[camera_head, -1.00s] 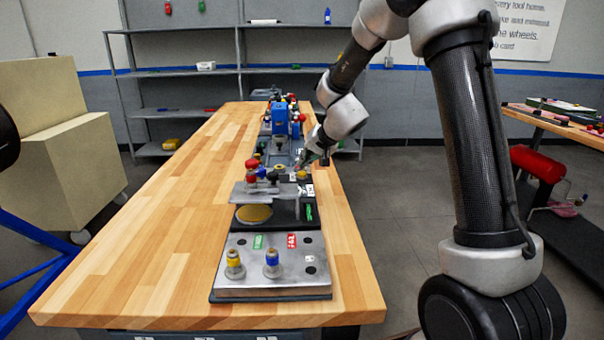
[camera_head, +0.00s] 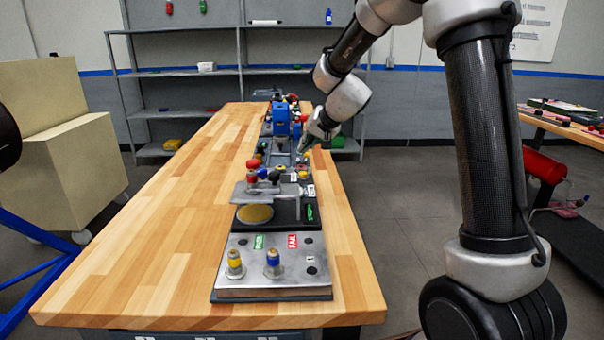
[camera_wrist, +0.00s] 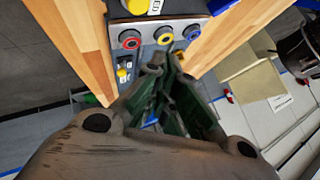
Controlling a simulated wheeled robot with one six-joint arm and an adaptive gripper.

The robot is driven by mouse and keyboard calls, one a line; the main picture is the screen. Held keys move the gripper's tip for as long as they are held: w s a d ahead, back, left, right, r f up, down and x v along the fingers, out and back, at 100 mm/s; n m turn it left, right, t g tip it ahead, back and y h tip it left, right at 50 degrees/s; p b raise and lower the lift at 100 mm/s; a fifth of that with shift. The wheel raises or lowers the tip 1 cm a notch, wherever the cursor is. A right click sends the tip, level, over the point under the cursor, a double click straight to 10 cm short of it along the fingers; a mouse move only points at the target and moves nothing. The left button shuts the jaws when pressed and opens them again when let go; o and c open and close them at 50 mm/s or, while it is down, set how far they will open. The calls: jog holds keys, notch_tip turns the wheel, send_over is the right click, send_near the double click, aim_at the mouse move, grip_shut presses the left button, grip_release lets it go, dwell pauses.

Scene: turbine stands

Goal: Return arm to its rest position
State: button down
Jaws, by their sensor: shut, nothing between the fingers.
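My arm reaches from the right side of the head view over the far part of the wooden workbench (camera_head: 150,235). My gripper (camera_head: 304,148) is above the bench's right edge, behind the metal fixture with the red and blue knobs (camera_head: 265,185). In the wrist view my gripper (camera_wrist: 172,62) is shut, its dark green fingers together and nothing between them. Just beyond the fingertips in that view is a panel (camera_wrist: 150,35) with red, yellow and blue round sockets and a yellow button. I cannot tell from these frames whether the fingertips touch it.
A metal plate (camera_head: 288,272) with a yellow-topped and a blue-topped post stands at the bench's near end. A blue device (camera_head: 281,122) stands farther back. Grey shelves (camera_head: 185,112) are behind. The bench's left half is clear. A second table (camera_head: 560,122) stands at right.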

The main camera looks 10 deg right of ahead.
jog(key=shift+s+a+f, duration=0.1)
jog(key=shift+s, duration=0.05)
jog(key=s+f, duration=0.1)
jog(key=s+f+g, duration=0.1)
jog(key=s, duration=0.1)
jog(key=s+f+g, duration=0.1)
jog(key=shift+s+f+n, duration=0.2)
jog(key=shift+s+n, duration=0.05)
jog(key=shift+n, duration=0.15)
jog(key=s+d+r+n+h, duration=0.1)
jog(key=s+d+r, duration=0.2)
jog(key=s, duration=0.9)
jog(key=s+d+r+n+g+h, duration=0.1)
jog(key=s+d+r, duration=0.2)
jog(key=s, duration=1)
jog(key=s+d+r+n+g+h, duration=0.1)
jog(key=s+d+r, duration=0.2)
jog(key=s+d, duration=0.5)
jog(key=s, duration=0.4)
jog(key=shift+s+h, duration=0.3)
jog(key=shift+h, duration=0.1)
